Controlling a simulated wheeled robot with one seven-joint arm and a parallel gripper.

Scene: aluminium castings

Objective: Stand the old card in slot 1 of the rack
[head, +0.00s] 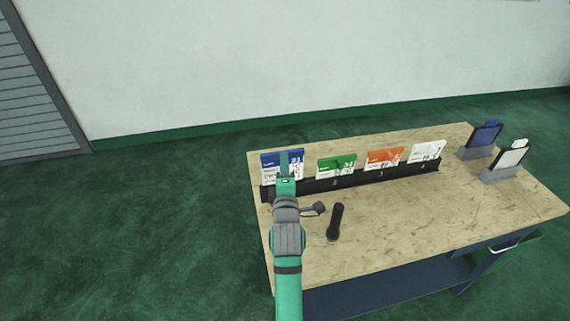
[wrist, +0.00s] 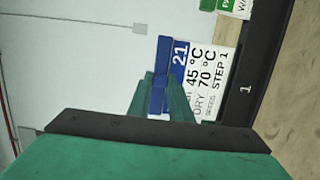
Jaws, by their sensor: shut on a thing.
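A white card with a blue top band (head: 268,158) stands at the left end of the black rack (head: 312,185). In the wrist view, the teal fingers of my gripper (wrist: 165,98) cover part of the card. No label tells me whether it is the old card.
A green card (head: 336,164), an orange card (head: 384,157) and a white card (head: 427,150) stand farther right in the rack. A black torch-like object (head: 335,222) is on the wooden bench (head: 420,225). Blue (head: 485,137) and white (head: 510,158) panels stand in grey holders at right.

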